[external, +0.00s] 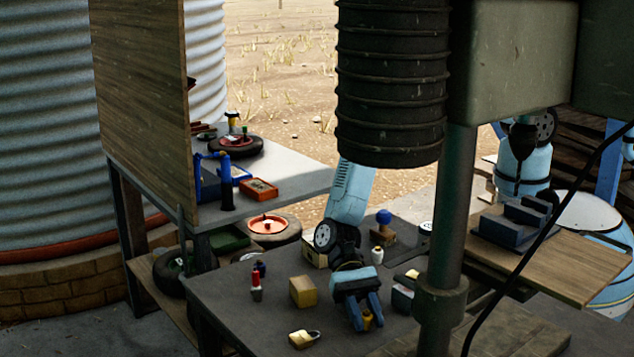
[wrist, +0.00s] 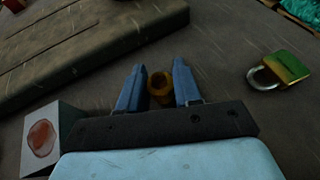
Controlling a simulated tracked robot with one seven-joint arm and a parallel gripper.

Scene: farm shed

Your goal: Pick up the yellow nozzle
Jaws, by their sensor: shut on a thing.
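The yellow nozzle (wrist: 160,84) is between the two blue fingers of my gripper (wrist: 159,88) in the wrist view, with its round open end showing. My gripper is shut on it. In the external view my gripper (external: 366,312) points down at the dark table, and the nozzle (external: 367,320) shows as a small yellow piece between the fingers. I cannot tell whether the nozzle still touches the table.
A white spool (external: 377,256) stands behind. A dark post (external: 448,230) rises at right.

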